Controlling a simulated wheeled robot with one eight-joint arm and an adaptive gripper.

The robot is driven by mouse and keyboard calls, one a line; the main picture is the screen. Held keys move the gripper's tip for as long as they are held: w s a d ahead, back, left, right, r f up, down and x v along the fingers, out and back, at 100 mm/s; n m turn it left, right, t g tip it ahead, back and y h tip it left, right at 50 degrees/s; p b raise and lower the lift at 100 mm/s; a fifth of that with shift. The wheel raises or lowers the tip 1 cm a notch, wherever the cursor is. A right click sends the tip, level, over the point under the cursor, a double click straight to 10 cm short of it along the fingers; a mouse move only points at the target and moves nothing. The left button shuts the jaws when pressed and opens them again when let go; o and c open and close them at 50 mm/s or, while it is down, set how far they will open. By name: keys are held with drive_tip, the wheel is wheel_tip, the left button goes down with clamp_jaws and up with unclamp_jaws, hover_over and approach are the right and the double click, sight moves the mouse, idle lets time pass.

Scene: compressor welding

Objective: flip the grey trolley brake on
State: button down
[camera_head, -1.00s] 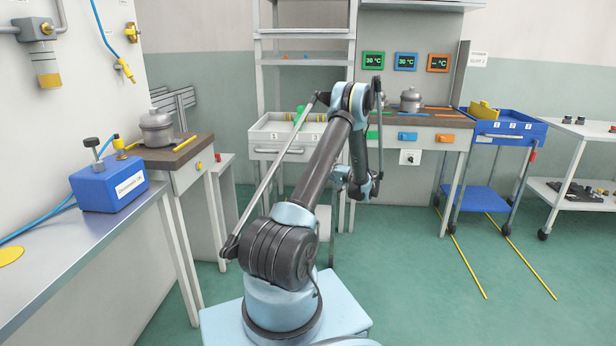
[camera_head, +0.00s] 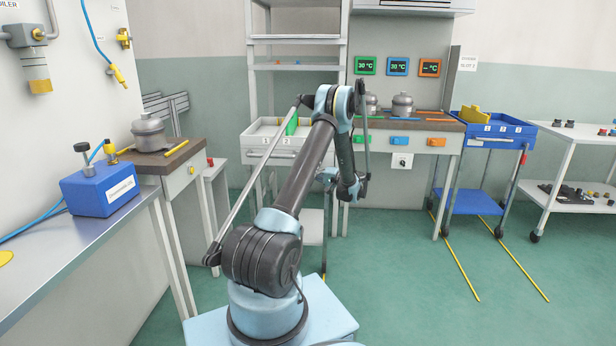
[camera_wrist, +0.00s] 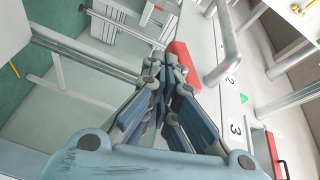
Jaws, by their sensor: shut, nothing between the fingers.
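The grey trolley (camera_head: 259,154) stands beyond my arm in the head view, with numbered labels on its front. Its numbered front (camera_wrist: 218,88) runs at a slant through the wrist view, beside a grey handle bar (camera_wrist: 226,35). A red brake lever (camera_wrist: 183,62) shows at the trolley's edge, just past my fingertips. My gripper (camera_wrist: 167,78) is shut and empty, its tips close to the red lever; whether they touch it I cannot tell. In the head view my arm covers the trolley's right side, and I cannot make out the lever there.
A blue trolley (camera_head: 500,133) stands at the right, beside a white shelf rack (camera_head: 567,150). A workbench (camera_head: 428,122) with pots is behind my arm. At the left are a metal table (camera_head: 95,222) with a blue box (camera_head: 101,190).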

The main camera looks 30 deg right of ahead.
drive_tip(key=s+d+f, duration=0.5)
drive_tip(key=s+d, duration=0.2)
drive_tip(key=s, duration=0.2)
idle(0.4)
idle(0.4)
